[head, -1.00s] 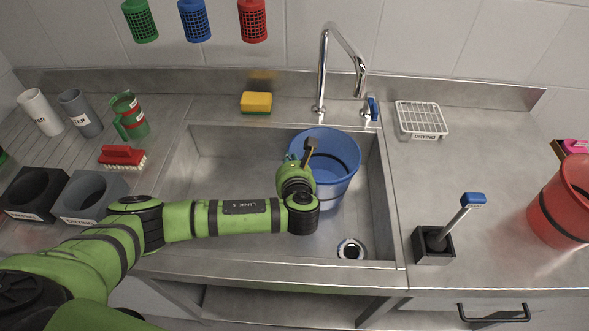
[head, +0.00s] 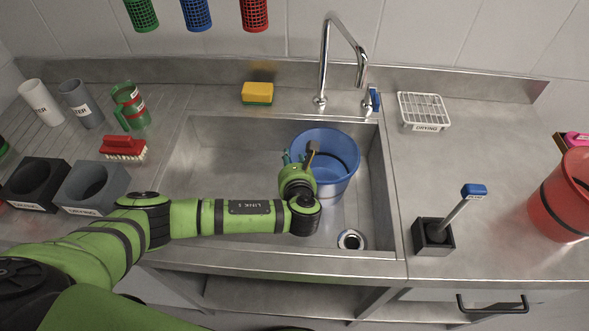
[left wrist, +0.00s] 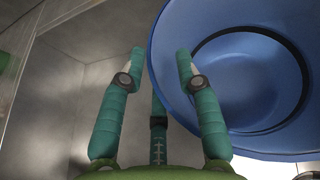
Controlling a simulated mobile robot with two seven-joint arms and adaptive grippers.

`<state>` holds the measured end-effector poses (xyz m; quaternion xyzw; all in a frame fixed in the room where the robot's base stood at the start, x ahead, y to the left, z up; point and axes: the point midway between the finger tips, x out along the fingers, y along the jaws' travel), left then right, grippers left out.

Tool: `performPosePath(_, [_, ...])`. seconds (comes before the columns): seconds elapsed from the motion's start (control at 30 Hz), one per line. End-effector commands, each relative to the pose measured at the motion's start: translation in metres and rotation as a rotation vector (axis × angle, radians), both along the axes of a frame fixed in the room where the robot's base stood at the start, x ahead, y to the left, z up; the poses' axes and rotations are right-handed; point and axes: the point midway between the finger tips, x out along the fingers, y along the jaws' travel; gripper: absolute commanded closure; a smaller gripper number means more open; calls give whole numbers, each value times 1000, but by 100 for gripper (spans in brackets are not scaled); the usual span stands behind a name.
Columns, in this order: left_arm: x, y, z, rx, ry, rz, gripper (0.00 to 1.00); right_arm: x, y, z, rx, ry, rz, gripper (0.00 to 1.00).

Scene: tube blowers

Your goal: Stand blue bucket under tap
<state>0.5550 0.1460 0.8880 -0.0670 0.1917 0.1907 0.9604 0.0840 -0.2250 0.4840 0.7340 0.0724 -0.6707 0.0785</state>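The blue bucket (head: 338,170) stands upright in the sink, below the tap (head: 325,60) and partly left of its spout as seen in the head view. My left gripper (head: 296,157) is at the bucket's left rim. In the left wrist view its teal fingers (left wrist: 158,70) are spread apart. The rim of the bucket (left wrist: 240,70) passes between them, with the right finger in front of the bucket's inside and the left finger outside. Whether a finger touches the wall I cannot tell. The gripper's wrist hides part of the bucket's lower left side. My right gripper is not in view.
The sink (head: 225,145) is otherwise empty, with its drain (head: 351,240) at front right. A yellow-green sponge (head: 257,93) lies behind it. A drying rack (head: 423,111), a brush in a holder (head: 433,238) and a red bucket (head: 565,200) are on the right.

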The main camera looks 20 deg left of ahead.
Motion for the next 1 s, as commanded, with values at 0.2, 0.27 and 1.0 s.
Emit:
performPosePath(0.2, [-37, -15, 15, -5, 2, -4, 67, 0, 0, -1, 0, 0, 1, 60])
performPosePath(0.27, [-48, -19, 21, -5, 2, -3, 67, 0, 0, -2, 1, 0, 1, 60])
performPosePath(1.0, [-95, -38, 44, -1, -1, -1, 67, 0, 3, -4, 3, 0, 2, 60])
